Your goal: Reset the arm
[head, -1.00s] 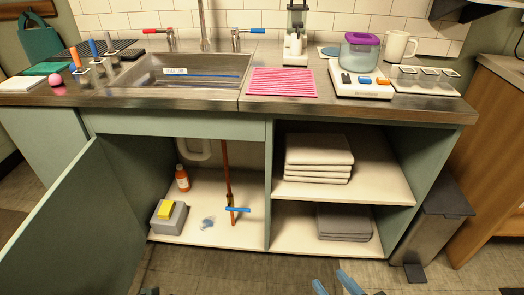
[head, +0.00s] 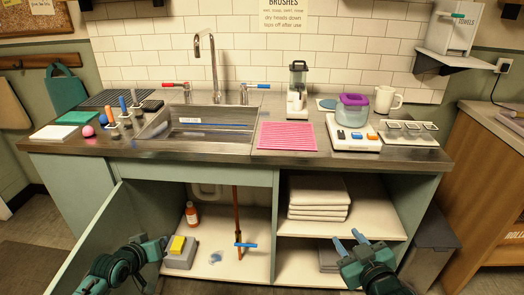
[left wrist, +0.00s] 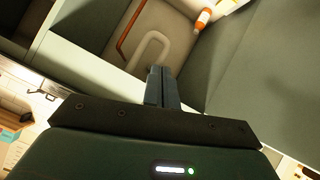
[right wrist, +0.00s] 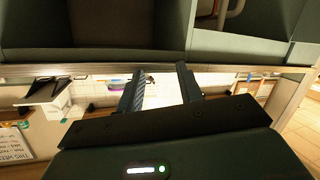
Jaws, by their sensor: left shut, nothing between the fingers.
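My left gripper (head: 164,241) is at the lower left in the head view, in front of the open cupboard under the sink. Its fingers are together and empty, as the left wrist view (left wrist: 162,72) also shows. My right gripper (head: 347,241) is at the lower right in the head view, in front of the shelves. Its blue-grey fingers are apart with nothing between them, which also shows in the right wrist view (right wrist: 160,75).
The open cupboard door (head: 105,235) stands at the left, close to my left arm. The counter edge (head: 240,160) runs above both grippers. Folded cloths (head: 318,196), an orange bottle (head: 191,214) and a yellow sponge (head: 177,244) are inside. A dark bin (head: 428,250) stands at the right.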

